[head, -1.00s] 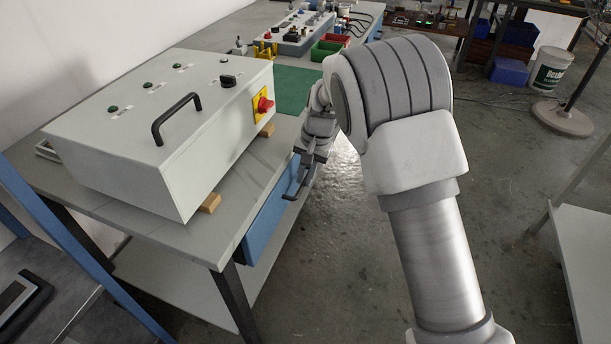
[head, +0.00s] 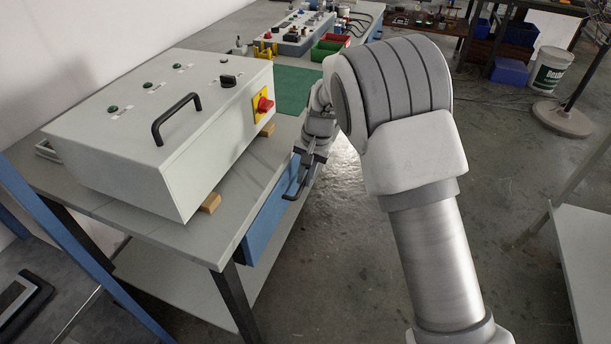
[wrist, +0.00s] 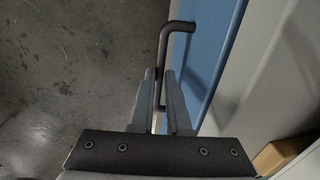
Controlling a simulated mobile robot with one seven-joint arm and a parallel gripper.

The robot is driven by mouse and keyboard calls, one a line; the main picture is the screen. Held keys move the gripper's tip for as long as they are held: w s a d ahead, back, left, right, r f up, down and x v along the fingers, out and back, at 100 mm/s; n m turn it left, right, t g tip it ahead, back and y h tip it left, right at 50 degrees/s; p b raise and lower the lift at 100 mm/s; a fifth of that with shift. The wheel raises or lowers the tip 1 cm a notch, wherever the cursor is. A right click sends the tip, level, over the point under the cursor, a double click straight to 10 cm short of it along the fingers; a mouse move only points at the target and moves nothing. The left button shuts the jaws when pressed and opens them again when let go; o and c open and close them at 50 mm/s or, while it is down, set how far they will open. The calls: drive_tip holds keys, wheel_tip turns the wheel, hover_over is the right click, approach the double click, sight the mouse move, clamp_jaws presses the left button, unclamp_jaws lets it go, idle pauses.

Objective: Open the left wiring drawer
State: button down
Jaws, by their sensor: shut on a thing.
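The blue drawer (head: 267,212) is under the grey workbench top on its right side, and its front looks close to the bench edge. Its blue front also shows in the wrist view (wrist: 208,45). A dark bar handle (wrist: 164,50) stands out from that front. My gripper (wrist: 160,76) has one finger on each side of the bar and is shut on the handle. In the head view my gripper (head: 300,176) is at the drawer front, partly hidden by my arm. The drawer's inside is not visible.
A white control box (head: 160,125) with a black handle and a red knob sits on the workbench (head: 190,238) above the drawer. Bare floor (head: 320,260) lies to the right of the drawer. A white table (head: 585,250) stands at the far right.

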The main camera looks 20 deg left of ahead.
idle(0.4)
drive_tip(key=s+d, duration=0.2)
drive_tip(key=d, duration=3.2)
drive_tip(key=shift+s+d, duration=0.25)
drive_tip(key=shift+s, duration=0.1)
drive_tip(key=c, duration=0.9)
unclamp_jaws()
drive_tip(key=d+r+p, duration=0.1)
drive_tip(key=r, duration=0.4)
drive_tip(key=d+r+p, duration=0.1)
drive_tip(key=r+p, duration=0.1)
drive_tip(key=r, duration=0.4)
drive_tip(key=d+r+p, duration=0.1)
drive_tip(key=r, duration=0.5)
drive_tip(key=shift+s+d+r+p, duration=0.1)
drive_tip(key=shift+p, duration=0.2)
